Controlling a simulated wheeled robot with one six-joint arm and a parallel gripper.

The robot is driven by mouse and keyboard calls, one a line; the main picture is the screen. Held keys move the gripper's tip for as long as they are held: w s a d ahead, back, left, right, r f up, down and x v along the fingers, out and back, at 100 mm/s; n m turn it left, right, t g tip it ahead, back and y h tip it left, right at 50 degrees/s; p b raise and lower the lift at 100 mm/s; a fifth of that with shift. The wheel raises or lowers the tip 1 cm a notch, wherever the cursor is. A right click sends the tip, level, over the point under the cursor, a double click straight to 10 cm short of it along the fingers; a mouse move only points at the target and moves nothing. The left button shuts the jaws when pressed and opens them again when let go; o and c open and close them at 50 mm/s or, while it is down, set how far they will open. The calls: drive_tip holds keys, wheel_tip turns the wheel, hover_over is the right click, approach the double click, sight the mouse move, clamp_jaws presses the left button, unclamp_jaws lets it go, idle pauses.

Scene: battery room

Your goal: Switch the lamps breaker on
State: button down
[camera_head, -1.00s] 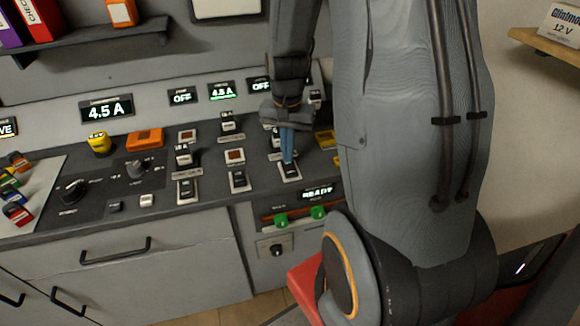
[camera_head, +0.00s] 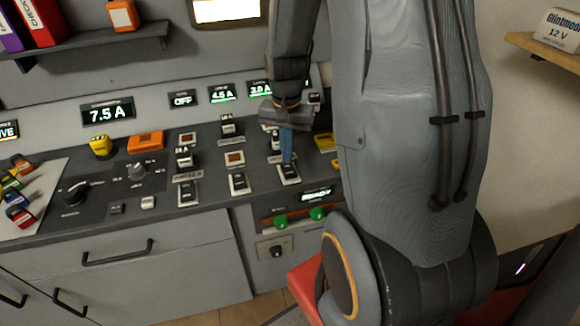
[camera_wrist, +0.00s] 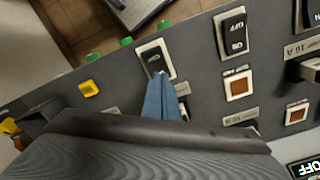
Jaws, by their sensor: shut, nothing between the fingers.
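My gripper (camera_head: 286,160) is shut and empty, its blue fingertips pointing down at the rocker breaker (camera_head: 289,173) at the front of the right-hand column. In the wrist view the fingertips (camera_wrist: 161,80) reach the near edge of that white-framed breaker (camera_wrist: 154,57) and seem to touch it; part of its face is hidden. The third display (camera_head: 260,88) above the panel reads 3.0 A in green. The lit panel (camera_head: 226,10) on the wall glows warm white. The breaker's name label is too small to read.
Other rocker breakers (camera_head: 187,192) (camera_head: 239,181) stand close to the left. The main display (camera_head: 107,111) reads 7.5 A; others read OFF (camera_head: 183,99) and 4.5 A (camera_head: 222,93). A READY display (camera_head: 317,194) with green knobs sits on the front face below.

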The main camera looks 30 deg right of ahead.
sight(287, 166)
wheel_tip(287, 166, up, 5)
drive_tip(key=p, duration=0.4)
drive_tip(key=shift+r, duration=0.2)
drive_tip(key=shift+a, duration=0.1)
drive_tip(key=s+a+r+n+t+b, duration=0.1)
drive_tip(key=s+a+n+b, duration=0.4)
drive_tip(key=a, duration=0.7)
drive_tip(key=shift+s+a+n+b, duration=0.35)
drive_tip(key=shift+s+n, duration=0.95)
drive_tip(key=shift+n, duration=0.8)
